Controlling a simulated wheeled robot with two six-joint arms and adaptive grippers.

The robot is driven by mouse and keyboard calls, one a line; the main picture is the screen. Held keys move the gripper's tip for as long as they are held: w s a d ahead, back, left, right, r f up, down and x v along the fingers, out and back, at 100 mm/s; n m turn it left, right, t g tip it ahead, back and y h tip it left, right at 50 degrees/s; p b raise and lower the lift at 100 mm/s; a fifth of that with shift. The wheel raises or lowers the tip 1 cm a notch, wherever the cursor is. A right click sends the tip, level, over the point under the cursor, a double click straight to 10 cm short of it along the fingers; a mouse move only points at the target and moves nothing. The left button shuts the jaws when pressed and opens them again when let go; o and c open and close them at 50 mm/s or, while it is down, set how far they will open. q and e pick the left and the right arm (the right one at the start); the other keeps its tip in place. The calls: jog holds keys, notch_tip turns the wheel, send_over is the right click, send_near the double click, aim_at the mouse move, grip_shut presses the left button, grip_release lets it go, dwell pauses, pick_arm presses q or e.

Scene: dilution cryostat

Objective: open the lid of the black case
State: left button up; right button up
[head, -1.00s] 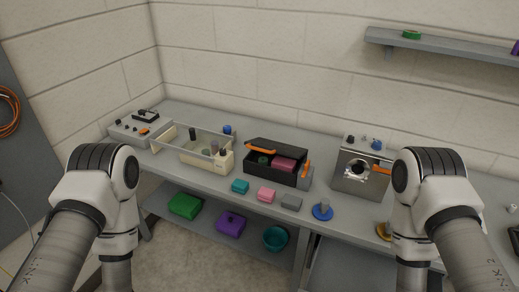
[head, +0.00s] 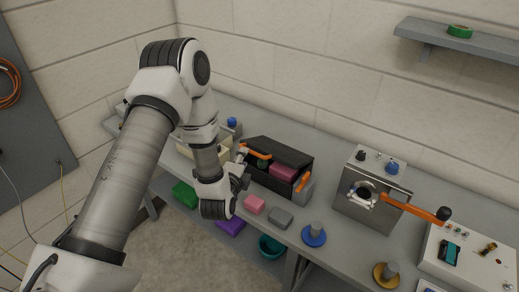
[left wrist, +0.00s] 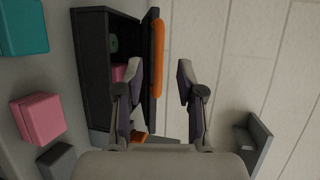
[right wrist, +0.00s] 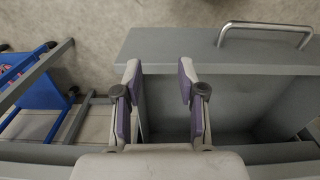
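The black case (head: 262,178) stands on the bench with its lid (head: 285,149) partly raised and tilted. My left gripper (left wrist: 160,80) is open and empty, near the handle; contact cannot be made out. My right gripper (right wrist: 160,75) is open and empty above a grey open-topped drawer or box; it is outside the head view.
A pink block (head: 254,204), a grey block (head: 280,218) and a blue knobbed disc (head: 314,235) stand in front of the case. A metal box (head: 372,200) with an orange-handled lever stands to its right. A cream container (head: 187,150) is partly behind my left arm.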

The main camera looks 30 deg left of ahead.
aim_at(250, 151)
pick_arm(q)
jog(key=x, duration=0.4)
jog(key=p+x, duration=0.1)
jog(key=x, duration=0.1)
jog(key=shift+w+d+f, duration=0.15)
jog(key=shift+w+d, duration=0.15)
jog(key=shift+w+a, duration=0.1)
jog(key=shift+a, duration=0.15)
grip_shut()
